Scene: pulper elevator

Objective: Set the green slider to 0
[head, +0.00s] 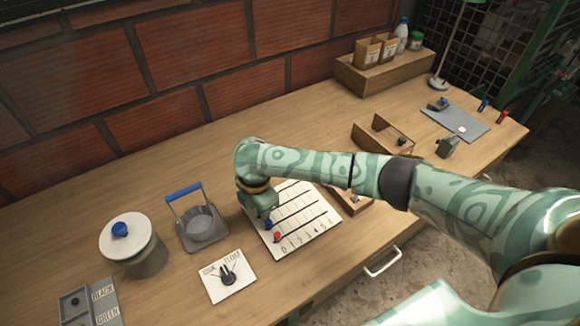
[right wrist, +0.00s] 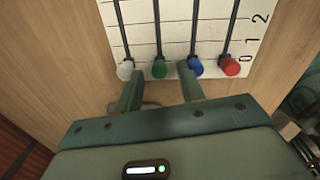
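The white slider board (head: 322,222) lies on the table, with dark parallel slots and numbers along one edge. In the right wrist view, the green slider knob (right wrist: 159,68) stands at the 0 end of its slot, roughly level with the white knob (right wrist: 125,70), blue knob (right wrist: 196,68) and red knob (right wrist: 232,67). My right gripper (right wrist: 160,85) is open; its fingertips lie either side of the green knob, one near the white knob and one near the blue. In the head view, my right gripper (head: 264,210) hides the green and white knobs. My left gripper is not in view.
Wooden boxes (head: 384,137) lie behind my right arm. A drawer handle (head: 382,262) sticks out at the front.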

